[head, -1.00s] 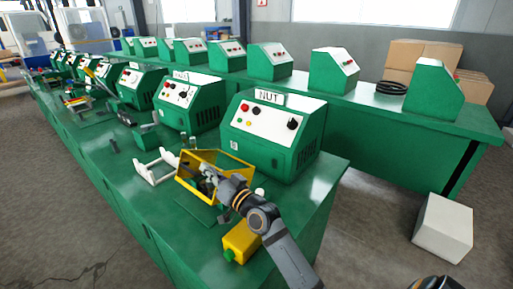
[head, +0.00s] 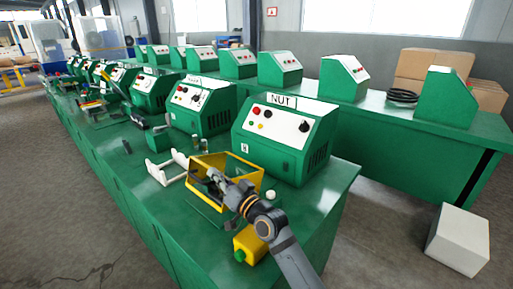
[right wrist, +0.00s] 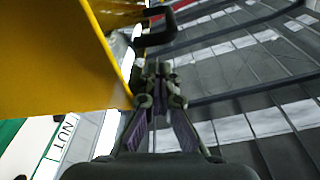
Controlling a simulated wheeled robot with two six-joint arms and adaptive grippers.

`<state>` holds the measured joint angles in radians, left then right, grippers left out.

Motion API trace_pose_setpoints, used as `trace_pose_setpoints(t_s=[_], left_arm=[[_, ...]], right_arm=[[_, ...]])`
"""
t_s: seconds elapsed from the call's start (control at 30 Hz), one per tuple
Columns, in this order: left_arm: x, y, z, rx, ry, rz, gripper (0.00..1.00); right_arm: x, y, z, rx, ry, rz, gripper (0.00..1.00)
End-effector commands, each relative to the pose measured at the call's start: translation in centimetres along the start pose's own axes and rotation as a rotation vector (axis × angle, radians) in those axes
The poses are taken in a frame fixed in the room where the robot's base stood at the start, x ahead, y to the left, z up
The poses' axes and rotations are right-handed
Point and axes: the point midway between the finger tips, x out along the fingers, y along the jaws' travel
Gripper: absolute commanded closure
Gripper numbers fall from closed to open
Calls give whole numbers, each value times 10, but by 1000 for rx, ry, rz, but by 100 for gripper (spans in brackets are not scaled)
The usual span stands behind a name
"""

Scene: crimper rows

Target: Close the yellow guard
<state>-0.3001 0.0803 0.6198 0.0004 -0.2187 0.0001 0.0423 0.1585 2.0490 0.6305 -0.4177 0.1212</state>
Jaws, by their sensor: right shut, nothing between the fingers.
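The yellow guard (head: 247,176) is a box-like yellow frame on the green bench, in front of the green machine marked NUT (head: 285,140). My right gripper (head: 213,176) is at the guard in the head view, its fingers over the frame's inside. In the right wrist view, a broad yellow panel of the guard (right wrist: 55,55) fills the upper left. A dark handle (right wrist: 155,28) juts from its edge, just beyond the right fingertips (right wrist: 160,72). The fingers are shut with nothing between them. I cannot tell whether they touch the guard. My left gripper is out of view.
A yellow box with a green button (head: 250,243) stands near the bench's front edge, close to my right arm. A white bracket (head: 166,168) lies left of the guard. A small white round piece (head: 271,195) is to its right. More green machines line the bench.

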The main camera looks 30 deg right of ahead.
Motion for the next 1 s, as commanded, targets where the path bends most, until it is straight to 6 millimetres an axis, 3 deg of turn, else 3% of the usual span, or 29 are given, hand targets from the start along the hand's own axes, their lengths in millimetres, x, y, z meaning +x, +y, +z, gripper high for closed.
trace_pose_setpoints(t_s=[0.2,0.4,0.77,0.87,1.0], left_arm=[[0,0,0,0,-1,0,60],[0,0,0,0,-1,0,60],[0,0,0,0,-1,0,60],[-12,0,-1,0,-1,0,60],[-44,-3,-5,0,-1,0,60]], right_arm=[[6,-25,-43,-5,9,-3,100],[11,-42,-73,-4,6,-3,100],[12,-47,-82,-2,4,-1,100],[14,-52,-92,-2,5,-1,100],[18,-68,-120,-2,5,-1,100]])
